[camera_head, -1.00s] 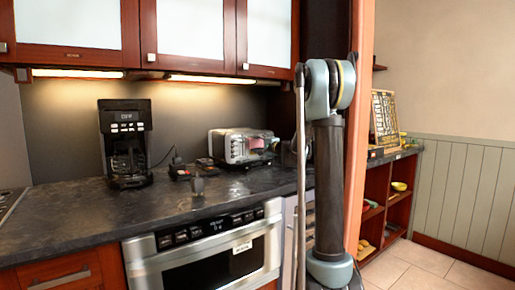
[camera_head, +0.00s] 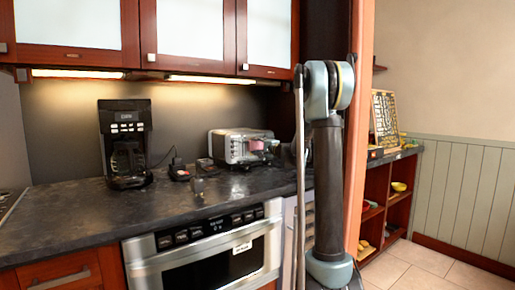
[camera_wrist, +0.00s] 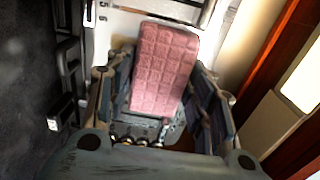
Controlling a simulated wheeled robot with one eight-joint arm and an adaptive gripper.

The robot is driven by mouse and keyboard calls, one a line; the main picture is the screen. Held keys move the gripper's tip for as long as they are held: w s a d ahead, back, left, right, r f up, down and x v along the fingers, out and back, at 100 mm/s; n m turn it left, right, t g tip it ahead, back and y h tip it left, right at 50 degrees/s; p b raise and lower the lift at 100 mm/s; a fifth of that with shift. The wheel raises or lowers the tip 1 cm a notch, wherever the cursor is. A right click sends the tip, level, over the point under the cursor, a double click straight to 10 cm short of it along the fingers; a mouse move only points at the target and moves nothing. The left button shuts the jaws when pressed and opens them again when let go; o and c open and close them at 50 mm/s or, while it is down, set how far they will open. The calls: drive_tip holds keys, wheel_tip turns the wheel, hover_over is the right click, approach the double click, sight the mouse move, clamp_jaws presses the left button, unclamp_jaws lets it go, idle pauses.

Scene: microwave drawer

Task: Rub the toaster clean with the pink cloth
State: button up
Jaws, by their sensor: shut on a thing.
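The silver toaster (camera_head: 230,147) stands on the dark counter against the back wall. In the wrist view its pale body (camera_wrist: 115,28) lies beyond the cloth, with black levers and dark slots. The pink quilted cloth (camera_wrist: 163,68) is held between the fingers of my gripper (camera_wrist: 160,100), which is shut on it. The far end of the cloth overlaps the toaster; I cannot tell how firmly they touch. In the head view the cloth (camera_head: 257,145) shows as a small pink patch at the toaster's front right. My arm partly hides that side.
A black coffee maker (camera_head: 126,145) stands to the left on the counter (camera_head: 80,218). Small dark items (camera_head: 179,171) sit just left of the toaster. A built-in microwave drawer (camera_head: 205,255) is below the counter. Cabinets (camera_head: 195,35) hang above.

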drive_tip(key=shift+f, duration=0.15)
drive_tip(key=shift+f, duration=0.65)
drive_tip(key=shift+f, duration=0.9)
drive_tip(key=shift+r, duration=0.1)
drive_tip(key=shift+r, duration=0.8)
drive_tip(key=shift+r, duration=0.1)
drive_tip(key=shift+r, duration=0.75)
drive_tip(key=shift+r, duration=0.1)
